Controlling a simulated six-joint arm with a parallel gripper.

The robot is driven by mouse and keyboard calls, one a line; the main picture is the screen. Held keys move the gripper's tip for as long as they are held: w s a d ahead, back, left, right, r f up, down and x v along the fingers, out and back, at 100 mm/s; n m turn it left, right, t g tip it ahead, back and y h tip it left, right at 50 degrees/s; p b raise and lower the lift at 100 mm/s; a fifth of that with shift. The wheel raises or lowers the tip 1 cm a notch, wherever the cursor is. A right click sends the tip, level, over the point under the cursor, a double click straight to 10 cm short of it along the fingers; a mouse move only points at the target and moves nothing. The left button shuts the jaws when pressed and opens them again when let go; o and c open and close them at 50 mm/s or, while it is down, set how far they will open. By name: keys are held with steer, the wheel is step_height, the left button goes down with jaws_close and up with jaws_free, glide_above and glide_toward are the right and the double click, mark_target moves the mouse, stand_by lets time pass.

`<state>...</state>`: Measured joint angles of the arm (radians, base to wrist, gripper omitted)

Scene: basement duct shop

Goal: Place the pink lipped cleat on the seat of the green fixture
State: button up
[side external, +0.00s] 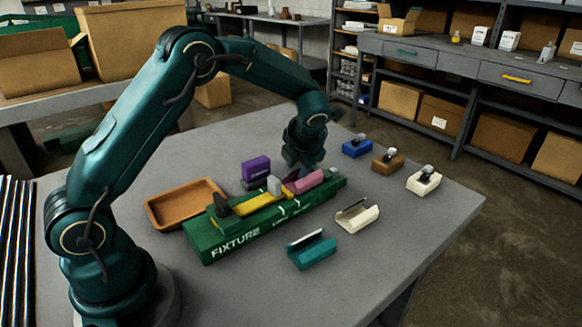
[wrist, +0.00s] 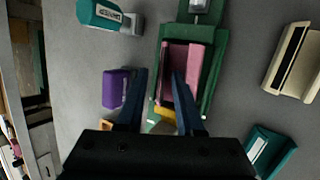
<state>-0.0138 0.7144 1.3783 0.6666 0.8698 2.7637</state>
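The pink lipped cleat (side external: 309,182) lies on the right end of the long green fixture (side external: 222,243) in the side view. In the wrist view the cleat (wrist: 187,57) appears lengthwise between the green edges of the fixture (wrist: 211,72). My gripper (side external: 304,163) is just above and behind the cleat in the side view. In the wrist view its two dark fingers (wrist: 160,76) are apart with nothing clearly held between them. One finger overlaps the near part of the cleat in the picture; the other is left of it. Contact cannot be told.
A yellow piece (side external: 252,205) and a grey block (side external: 274,185) are on the fixture. A purple block (side external: 256,169) stands behind it, an orange tray (side external: 158,211) left. Teal (side external: 312,251) and cream (side external: 357,218) channel pieces lie in front. Blue (side external: 357,148), brown (side external: 387,163) and white (side external: 423,183) blocks stand right.

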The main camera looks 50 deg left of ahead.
steer(key=s+d+r+n+h, duration=0.1)
steer(key=s+d+r+n, duration=0.25)
steer(key=r, duration=0.25)
steer(key=s+d+r+n, duration=0.3)
steer(key=s+r, duration=0.1)
steer(key=r, duration=0.2)
steer(key=s+d+n+t+h, duration=0.1)
steer(key=s+n, duration=0.6)
steer(key=n, duration=0.7)
steer(key=s+d+f+n+t+h, duration=0.1)
steer(key=s+d+n+h, duration=0.2)
steer(key=s+n, duration=0.5)
steer(key=d+n, duration=0.1)
steer(key=n, duration=0.6)
steer(key=shift+s+f+t+h, duration=0.25)
steer(key=shift+f+t+h, duration=0.05)
steer(key=shift+h, duration=0.1)
steer(key=shift+n, duration=0.25)
